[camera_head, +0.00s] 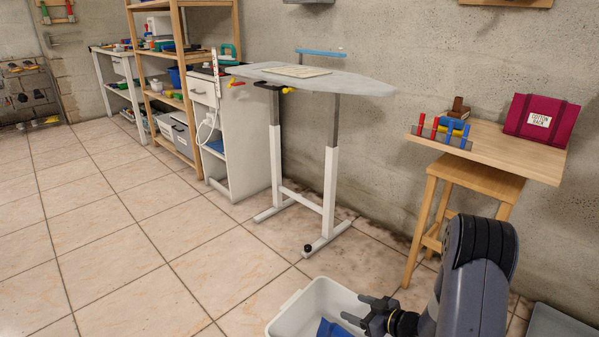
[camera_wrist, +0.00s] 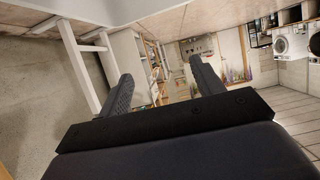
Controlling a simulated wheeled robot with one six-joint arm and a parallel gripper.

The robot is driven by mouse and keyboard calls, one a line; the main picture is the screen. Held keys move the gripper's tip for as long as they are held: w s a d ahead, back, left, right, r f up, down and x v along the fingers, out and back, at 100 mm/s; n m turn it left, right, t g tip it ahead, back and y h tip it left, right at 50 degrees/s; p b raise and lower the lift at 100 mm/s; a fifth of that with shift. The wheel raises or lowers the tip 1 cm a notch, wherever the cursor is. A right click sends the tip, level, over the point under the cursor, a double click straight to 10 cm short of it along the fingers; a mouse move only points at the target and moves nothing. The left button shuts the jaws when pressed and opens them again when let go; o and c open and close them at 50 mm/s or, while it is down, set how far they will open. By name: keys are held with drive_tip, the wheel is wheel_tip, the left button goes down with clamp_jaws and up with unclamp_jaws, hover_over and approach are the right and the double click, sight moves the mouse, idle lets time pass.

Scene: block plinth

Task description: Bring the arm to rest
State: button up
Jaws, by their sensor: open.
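My gripper (camera_head: 366,311) is at the bottom of the head view, over the edge of a white bin (camera_head: 318,297). Its two dark fingers point left and stand apart with nothing between them. In the wrist view my gripper (camera_wrist: 160,82) also shows its fingers spread and empty, with the room beyond turned on its side or upside down. My dark arm bends down at the lower right of the head view.
A blue thing (camera_head: 333,328) lies in the bin. A wooden table (camera_head: 491,148) with coloured blocks (camera_head: 443,131) and a magenta bag (camera_head: 541,118) stands at right. A grey oval-topped table (camera_head: 345,83) stands at centre. The tiled floor (camera_head: 110,230) at left is clear.

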wheel_tip(320, 180, up, 46)
drive_tip(key=s+a+m+t+h+p, duration=0.1)
drive_tip(key=m+h+p, duration=0.5)
drive_tip(key=p, duration=3.2)
drive_tip(key=shift+a+f+m+t+h+p, duration=0.15)
drive_tip(key=shift+a+m+t+h+p, duration=0.35)
drive_tip(key=shift+t, duration=0.9)
drive_tip(key=shift+s+a, duration=0.1)
